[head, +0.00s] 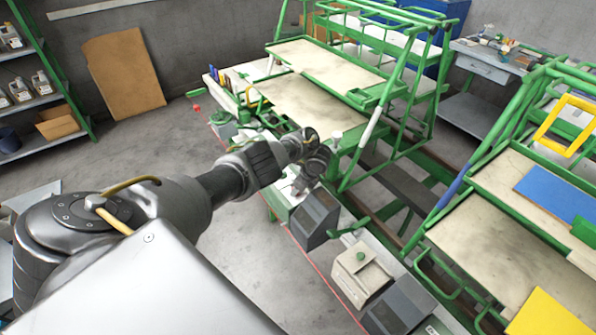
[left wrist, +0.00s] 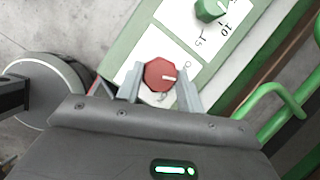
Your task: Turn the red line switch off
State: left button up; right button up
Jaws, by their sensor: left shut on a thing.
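The red line switch (left wrist: 157,74) is an eight-sided red knob on a white label plate, seen in the left wrist view. In the head view my left gripper (head: 303,182) reaches down to the long bench panel, and the knob is hidden there. My right gripper is in neither view.
A green knob (left wrist: 210,9) with printed numbers sits beyond the red one. Grey boxes (head: 315,217) and a beige box with a green button (head: 361,277) stand along the panel. Green-framed benches (head: 318,62) rise behind it. The floor in front is clear.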

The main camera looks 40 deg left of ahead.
pick_arm(q)
jog(key=n+g+b, duration=0.1)
jog(key=n, duration=0.2)
jog(key=shift+w+a+f+b, duration=0.1)
jog(key=shift+b, duration=0.3)
jog(key=shift+n+g, duration=0.3)
jog(key=shift+n, duration=0.2)
jog(key=o, duration=1)
jog(key=shift+r, duration=0.2)
